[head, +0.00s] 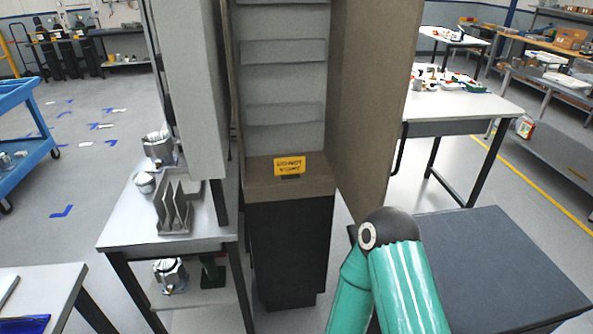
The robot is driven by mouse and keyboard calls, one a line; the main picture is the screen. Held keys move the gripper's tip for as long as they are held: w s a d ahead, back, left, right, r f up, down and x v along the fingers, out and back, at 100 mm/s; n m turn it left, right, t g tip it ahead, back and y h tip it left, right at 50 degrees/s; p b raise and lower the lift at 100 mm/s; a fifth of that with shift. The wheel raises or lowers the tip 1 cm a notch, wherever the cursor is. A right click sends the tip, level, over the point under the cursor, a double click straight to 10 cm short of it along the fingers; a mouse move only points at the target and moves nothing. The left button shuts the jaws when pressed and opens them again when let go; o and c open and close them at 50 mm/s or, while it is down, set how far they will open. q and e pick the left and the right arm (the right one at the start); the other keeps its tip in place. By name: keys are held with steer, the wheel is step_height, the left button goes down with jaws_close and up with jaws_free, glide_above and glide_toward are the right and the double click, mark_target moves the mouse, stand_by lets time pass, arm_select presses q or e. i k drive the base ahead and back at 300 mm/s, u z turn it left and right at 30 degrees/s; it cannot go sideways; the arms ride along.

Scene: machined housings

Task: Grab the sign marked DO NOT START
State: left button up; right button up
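A small yellow-orange sign (289,164) with dark lettering stands on the bottom ledge of a tall open cabinet (283,188). The print is small and blurred, but it looks like DO NOT START. A small dark piece shows just under the sign's lower edge. A teal arm link of mine with a dark joint cap rises at the lower right, in front of and below the cabinet. Neither of my grippers shows in the head view, and nothing is seen touching the sign.
The cabinet's brown door (375,95) stands open on the right, and a pale panel (186,85) flanks the left. A side table (140,225) at left holds metal housings and an upright grey rack (173,205). A dark flat-topped surface (490,265) lies at right.

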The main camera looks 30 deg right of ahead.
mark_target(291, 167)
steer(key=z, duration=0.05)
steer(key=i, duration=1)
steer(key=u, duration=0.05)
